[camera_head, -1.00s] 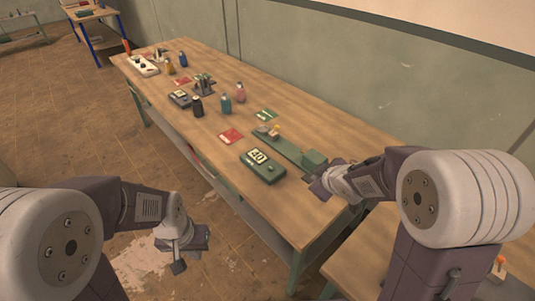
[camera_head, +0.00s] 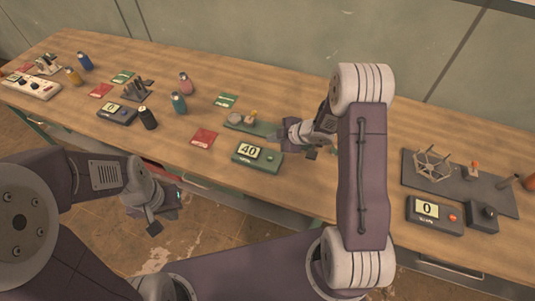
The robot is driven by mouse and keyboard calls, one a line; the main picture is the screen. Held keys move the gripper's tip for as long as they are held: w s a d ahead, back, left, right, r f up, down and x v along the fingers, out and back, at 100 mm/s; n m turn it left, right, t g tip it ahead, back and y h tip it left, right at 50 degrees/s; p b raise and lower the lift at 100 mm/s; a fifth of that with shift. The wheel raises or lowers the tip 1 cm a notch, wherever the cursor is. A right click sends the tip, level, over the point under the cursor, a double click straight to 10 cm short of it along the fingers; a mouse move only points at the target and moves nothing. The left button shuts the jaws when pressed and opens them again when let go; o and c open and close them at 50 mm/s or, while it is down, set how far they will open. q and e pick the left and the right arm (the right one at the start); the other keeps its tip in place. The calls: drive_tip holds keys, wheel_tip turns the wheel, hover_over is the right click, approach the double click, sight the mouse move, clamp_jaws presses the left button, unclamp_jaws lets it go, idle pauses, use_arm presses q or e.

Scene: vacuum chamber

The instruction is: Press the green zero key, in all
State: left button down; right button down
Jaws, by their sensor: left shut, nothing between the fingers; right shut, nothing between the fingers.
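A green box (camera_head: 250,169) with a lit display reading 40 sits near the front edge of the bench. A small green key (camera_head: 271,158), which looks like the zero key, is on its top, right of the display. My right gripper (camera_head: 311,153) is shut and empty, pointing down to the right of the box and apart from it. My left gripper (camera_head: 154,228) is shut and empty, low in front of the bench and left of the box.
Behind the green box is a green fixture (camera_head: 240,124), partly hidden by my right gripper. A red card (camera_head: 203,138) lies left. A dark meter (camera_head: 410,216) reading 0 stands right, before a grey plate (camera_head: 408,170). Another dark meter (camera_head: 117,113), bottles and cards stand left.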

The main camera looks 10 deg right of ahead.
drive_tip(key=b, duration=0.8)
hover_over(272, 159)
wheel_tip(272, 159, down, 8)
drive_tip(key=shift+f, duration=0.35)
drive_tip(key=shift+f+b, duration=0.1)
drive_tip(key=shift+b, duration=0.2)
idle(1.3)
drive_tip(key=shift+f, duration=0.3)
drive_tip(key=shift+f+b, duration=0.45)
drive_tip(key=shift+b, duration=0.1)
idle(0.4)
drive_tip(key=shift+r, duration=0.1)
drive_tip(key=shift+r+p, duration=0.8)
drive_tip(key=shift+p, duration=0.1)
